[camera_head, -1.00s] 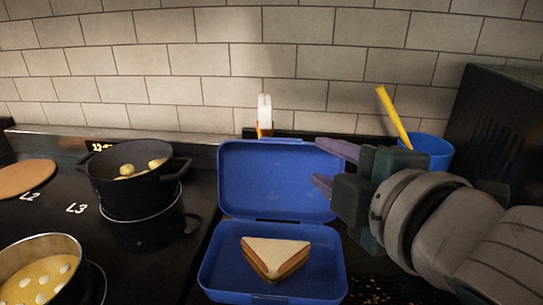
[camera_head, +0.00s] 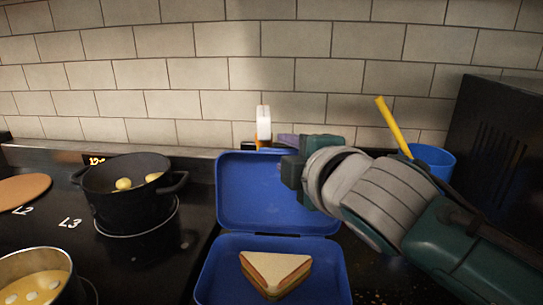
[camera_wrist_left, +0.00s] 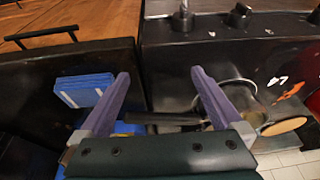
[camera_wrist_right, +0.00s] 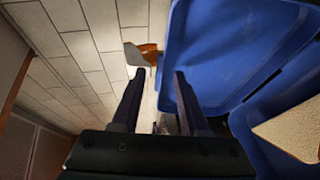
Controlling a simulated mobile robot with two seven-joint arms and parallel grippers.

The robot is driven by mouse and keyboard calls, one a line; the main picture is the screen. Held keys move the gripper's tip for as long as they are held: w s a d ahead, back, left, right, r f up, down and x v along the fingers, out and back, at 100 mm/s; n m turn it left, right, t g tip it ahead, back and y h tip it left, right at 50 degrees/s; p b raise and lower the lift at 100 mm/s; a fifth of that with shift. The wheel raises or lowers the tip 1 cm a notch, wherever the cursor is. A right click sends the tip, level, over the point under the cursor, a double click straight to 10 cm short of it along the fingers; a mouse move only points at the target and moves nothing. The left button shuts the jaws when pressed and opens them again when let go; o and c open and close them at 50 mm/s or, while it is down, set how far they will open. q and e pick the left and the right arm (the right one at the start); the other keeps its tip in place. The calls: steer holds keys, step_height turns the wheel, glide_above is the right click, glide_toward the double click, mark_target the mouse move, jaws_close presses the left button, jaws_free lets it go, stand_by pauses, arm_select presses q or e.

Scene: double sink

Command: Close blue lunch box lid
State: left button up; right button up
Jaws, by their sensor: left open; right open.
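The blue lunch box (camera_head: 218,278) is open on the counter, with its lid (camera_head: 248,195) standing upright at the back. A triangular sandwich (camera_head: 275,270) lies in the box. My right gripper (camera_head: 285,141) is at the lid's top right, its hand covering part of the lid. In the right wrist view its fingers (camera_wrist_right: 159,82) are apart with nothing clearly between them. The lid (camera_wrist_right: 225,55) is beside and beyond one finger there; contact cannot be told. My left gripper (camera_wrist_left: 161,74) is open and empty, seen only in its own wrist view.
A black pot with potatoes (camera_head: 130,200) and a pan (camera_head: 35,280) stand on the stove at left. A white and orange object (camera_head: 263,125) is behind the lid. A blue cup (camera_head: 433,158) holding a yellow utensil (camera_head: 393,125) and a dark box (camera_head: 500,140) are at right.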

jaws_close()
stand_by(0.3)
stand_by(1.1)
